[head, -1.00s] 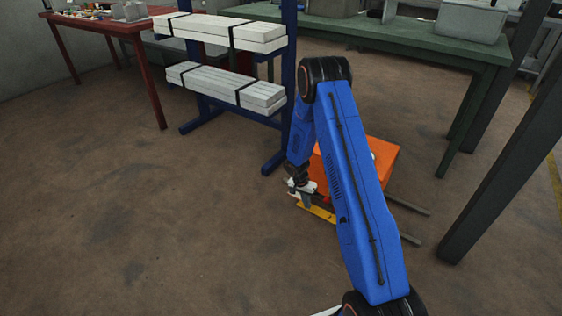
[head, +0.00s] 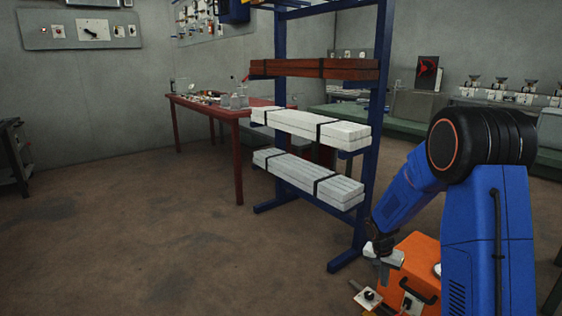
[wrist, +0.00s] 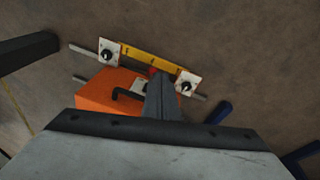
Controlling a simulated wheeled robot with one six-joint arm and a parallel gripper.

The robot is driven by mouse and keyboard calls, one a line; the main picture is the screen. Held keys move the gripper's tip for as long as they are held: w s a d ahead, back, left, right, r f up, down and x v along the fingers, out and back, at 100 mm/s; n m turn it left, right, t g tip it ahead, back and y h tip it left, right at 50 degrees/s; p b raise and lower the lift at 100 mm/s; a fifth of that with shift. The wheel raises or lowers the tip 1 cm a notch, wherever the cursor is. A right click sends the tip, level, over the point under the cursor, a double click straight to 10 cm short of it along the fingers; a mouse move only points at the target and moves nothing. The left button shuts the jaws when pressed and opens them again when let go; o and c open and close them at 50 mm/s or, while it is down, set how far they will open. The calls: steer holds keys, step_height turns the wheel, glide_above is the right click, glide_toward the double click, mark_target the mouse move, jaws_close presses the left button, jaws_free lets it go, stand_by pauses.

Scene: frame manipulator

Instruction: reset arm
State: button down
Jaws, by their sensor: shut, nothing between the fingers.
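My blue arm is bent at the right of the head view, with the wrist pointing down. My gripper (head: 384,272) hangs at its end, in front of the orange machine (head: 415,262). In the wrist view my gripper (wrist: 157,75) shows as closed grey fingers with nothing held. The fingers overlap the orange machine (wrist: 100,92) and its black handle from this angle. I cannot tell the exact gap between them.
A blue rack (head: 378,150) with strapped white bundles (head: 310,180) and a brown bundle (head: 315,69) stands left of my arm. A red table (head: 238,165) is behind it. A yellow bar (wrist: 150,58) with white end plates lies beside the orange machine.

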steer(key=s+a+r+n+t, duration=0.1)
steer(key=s+a+r+n, duration=0.1)
steer(key=s+r, duration=0.65)
steer(key=s+a+r+n+t, duration=0.1)
steer(key=s+a+r, duration=0.1)
steer(key=s+r, duration=0.65)
steer(key=s+a+r+n+t+y, duration=0.1)
steer(key=s+r, duration=0.4)
steer(key=s, duration=0.5)
steer(key=s+a+r+n+t+y, duration=0.1)
steer(key=s+a+r+n, duration=0.2)
steer(key=s, duration=0.7)
steer(key=shift+s+a+r+n+y, duration=0.3)
steer(key=shift+s+a+r+n, duration=0.15)
steer(key=shift+r, duration=0.45)
steer(key=shift+w, duration=0.15)
